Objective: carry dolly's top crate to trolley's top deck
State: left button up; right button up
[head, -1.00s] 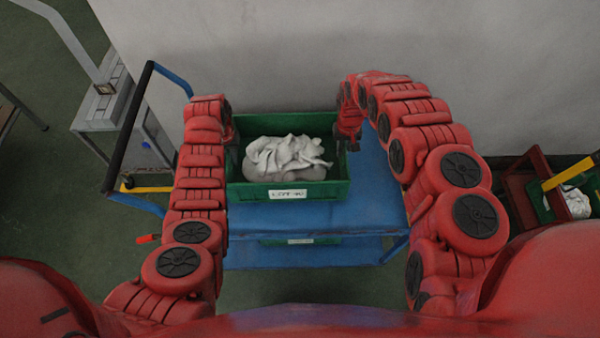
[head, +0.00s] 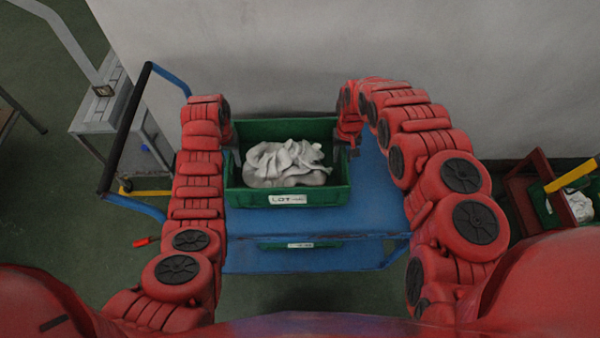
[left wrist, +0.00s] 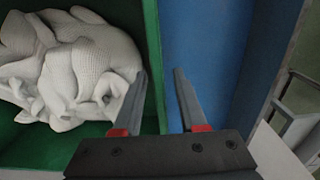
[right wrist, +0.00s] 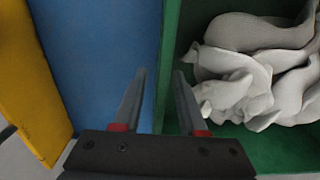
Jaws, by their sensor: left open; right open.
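A green crate (head: 288,196) with a white lot label and pale crumpled socks (head: 285,163) stands on the blue top deck (head: 385,200) of the trolley. My left gripper (head: 233,157) is at the crate's left wall, and my right gripper (head: 350,148) is at its right wall. In the left wrist view, my left gripper (left wrist: 160,88) is open, with the crate wall (left wrist: 153,45) between its fingers. In the right wrist view, my right gripper (right wrist: 158,88) is open around the opposite wall (right wrist: 170,40). Contact with the walls cannot be told.
Another green crate (head: 300,245) shows partly under the top deck. The trolley's black push handle (head: 125,130) rises at left. A grey wall (head: 330,60) stands close behind. A red frame (head: 520,200) with a green crate and pale socks is at right. Floor at front is clear.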

aim_at(345, 148)
pick_arm(q)
notch_tip(345, 148, up, 10)
jog(key=shift+f, duration=0.1)
pick_arm(e)
jog(key=shift+w+r, duration=0.1)
jog(key=shift+r, duration=3.65)
